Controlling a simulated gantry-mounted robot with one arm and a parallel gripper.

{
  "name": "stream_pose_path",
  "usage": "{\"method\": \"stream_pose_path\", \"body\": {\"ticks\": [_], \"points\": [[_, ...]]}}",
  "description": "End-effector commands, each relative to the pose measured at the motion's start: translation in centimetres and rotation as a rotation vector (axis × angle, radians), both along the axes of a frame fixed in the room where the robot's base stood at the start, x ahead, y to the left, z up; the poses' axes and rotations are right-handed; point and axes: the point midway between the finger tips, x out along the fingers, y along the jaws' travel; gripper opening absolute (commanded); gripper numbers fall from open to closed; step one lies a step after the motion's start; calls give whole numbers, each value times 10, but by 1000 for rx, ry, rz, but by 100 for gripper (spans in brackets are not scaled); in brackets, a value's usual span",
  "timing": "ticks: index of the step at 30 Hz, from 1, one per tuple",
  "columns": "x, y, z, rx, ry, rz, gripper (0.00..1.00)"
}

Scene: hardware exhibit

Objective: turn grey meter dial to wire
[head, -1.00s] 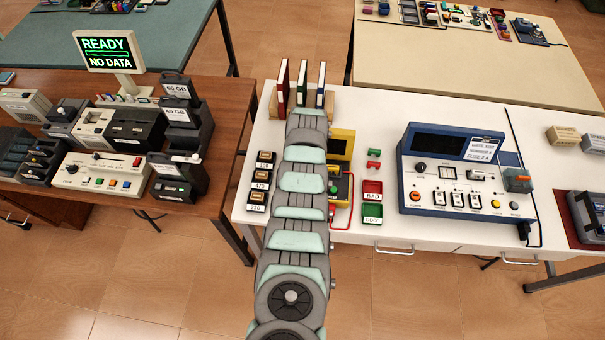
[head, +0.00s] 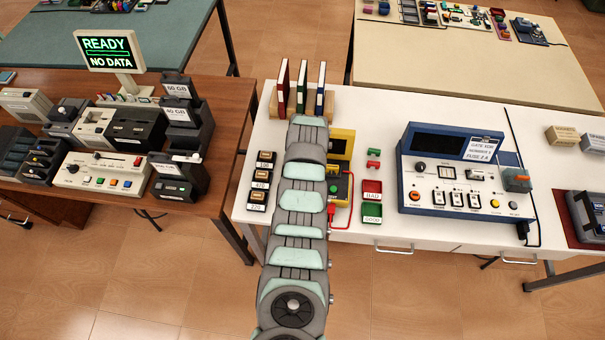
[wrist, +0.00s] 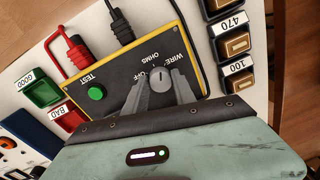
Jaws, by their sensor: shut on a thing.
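The yellow-edged meter (wrist: 122,55) fills the middle of the wrist view, its lettering upside down. Its grey dial (wrist: 160,79) sits among the labels WIRE, OFF and OHMS. My gripper (wrist: 159,88) has one finger on each side of the dial and is shut on it. The dial's pale mark appears to point toward OFF, but the fingers partly hide the dial. A green TEST button (wrist: 96,93) is on the same face. In the head view my arm covers much of the meter (head: 343,135), and the dial and gripper are hidden.
Red and black plugs (wrist: 75,50) with leads enter the meter's edge. The red BAD bin (head: 372,187) and green GOOD bin (head: 372,212) stand to its right. Labelled resistor blocks (head: 262,180) stand left of my arm. A blue instrument (head: 460,190) is further right.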

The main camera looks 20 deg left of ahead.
Motion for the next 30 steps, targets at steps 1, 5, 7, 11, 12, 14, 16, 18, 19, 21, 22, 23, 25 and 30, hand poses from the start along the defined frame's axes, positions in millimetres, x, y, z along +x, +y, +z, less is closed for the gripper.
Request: {"method": "stream_pose_path", "body": {"ticks": [1,5,7,11,12,14,16,18,19,21,22,23,25,30], "points": [[-1,0,-1,0,2,-40,0],[0,0,0,0,1,-145,0],[0,1,0,1,-2,-193,0],[0,1,1,2,-2,-271,0],[0,1,1,2,-2,-290,0],[0,1,1,2,-2,-315,0],[0,1,1,2,-2,-338,0],[0,1,1,2,-2,-358,0],[0,1,1,2,-2,-363,0],[0,1,1,2,-2,-375,0],[0,1,1,2,-2,-379,0],[0,1,1,2,-1,-382,0],[0,1,1,1,-2,-386,0],[0,1,1,1,-1,-387,0]]}}
